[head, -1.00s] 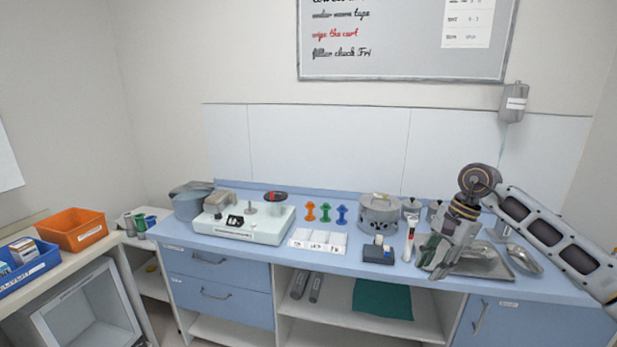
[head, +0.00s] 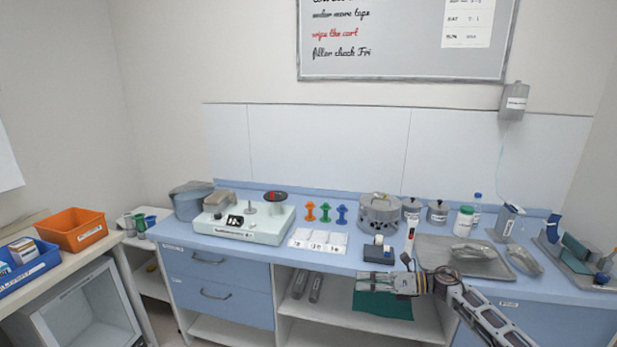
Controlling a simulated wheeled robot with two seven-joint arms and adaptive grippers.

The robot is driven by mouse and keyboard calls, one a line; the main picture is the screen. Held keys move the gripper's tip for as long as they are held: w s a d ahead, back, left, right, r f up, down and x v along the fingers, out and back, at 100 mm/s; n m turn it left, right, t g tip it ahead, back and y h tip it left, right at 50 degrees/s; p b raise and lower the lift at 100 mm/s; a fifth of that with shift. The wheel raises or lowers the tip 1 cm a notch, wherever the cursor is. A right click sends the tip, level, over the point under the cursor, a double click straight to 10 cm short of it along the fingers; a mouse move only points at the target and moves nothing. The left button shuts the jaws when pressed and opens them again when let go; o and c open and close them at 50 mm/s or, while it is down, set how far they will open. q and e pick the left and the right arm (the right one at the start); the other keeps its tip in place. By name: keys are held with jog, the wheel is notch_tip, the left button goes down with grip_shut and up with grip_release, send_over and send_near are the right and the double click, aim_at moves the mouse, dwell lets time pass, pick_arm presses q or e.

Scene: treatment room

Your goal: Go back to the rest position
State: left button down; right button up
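My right gripper (head: 369,282) is low in the head view, in front of the blue counter's (head: 260,254) front edge and over the open shelf. It points left, with its arm coming in from the lower right. It is small and seen from the side, so I cannot tell whether its fingers are open or shut. My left gripper is not in view.
An orange bin (head: 72,231) stands on the left side table.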

jog(key=d+f+m+t+h, duration=0.3)
jog(key=f+m+t, duration=0.1)
jog(key=f+m, duration=0.6)
jog(key=d+f+m+t+h, duration=0.25)
jog(key=f+m+t, duration=0.25)
jog(key=f+m, duration=0.45)
jog(key=s+d+f+m+g+h, duration=0.1)
jog(key=s+d+f+m+h, duration=0.2)
jog(key=f, duration=0.5)
jog(key=s+d+f+m+h, duration=0.1)
jog(key=s+f+m, duration=0.2)
jog(key=s+f, duration=0.3)
jog(key=s+d+f+m+g+h, duration=0.1)
jog(key=s+d+f+m+h, duration=0.15)
jog(key=f, duration=0.65)
jog(key=s+d+f+m+g+h, duration=0.15)
jog(key=s+f+m, duration=0.25)
jog(key=s+f, duration=0.5)
jog(key=s+d+f+m+g+h, duration=0.1)
jog(key=s+f+m+g, duration=0.25)
jog(key=s+f, duration=0.55)
jog(key=s+a+f+m+g, duration=0.1)
jog(key=s+f+m+g, duration=0.1)
jog(key=s, duration=1.2)
jog(key=s+a+f+m+g+h, duration=0.1)
jog(key=s+a+f+m+g, duration=0.1)
jog(key=s, duration=1.3)
jog(key=shift+s+f+m+g, duration=0.3)
jog(key=shift+f+m+g, duration=0.3)
jog(key=shift+f+m, duration=0.3)
